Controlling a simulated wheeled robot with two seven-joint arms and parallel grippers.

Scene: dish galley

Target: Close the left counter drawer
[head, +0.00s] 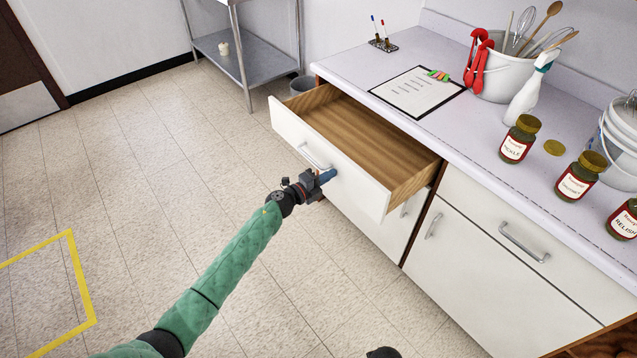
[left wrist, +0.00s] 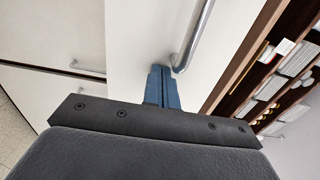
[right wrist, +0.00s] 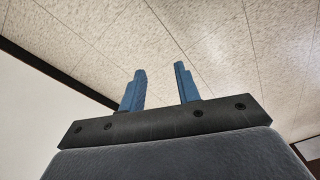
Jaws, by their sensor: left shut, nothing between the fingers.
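The left counter drawer (head: 365,137) is pulled well open in the head view, and its wooden inside is empty. Its white front carries a metal bar handle (head: 313,157). My left gripper (head: 328,176) is shut and empty, with its blue fingertips at the drawer front, just right of the handle. In the left wrist view the shut fingers (left wrist: 162,88) are close to the white front beside the handle (left wrist: 194,38); I cannot tell whether they touch it. My right gripper (right wrist: 160,85) is open and empty in the right wrist view, with speckled tiles beyond it.
The counter top (head: 470,130) holds a clipboard (head: 415,91), jars (head: 519,138), a spray bottle (head: 530,90) and a utensil bucket (head: 505,75). Another drawer (head: 530,245) to the right is shut. A metal shelf rack (head: 235,55) stands behind. The tiled floor left of the drawer is clear.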

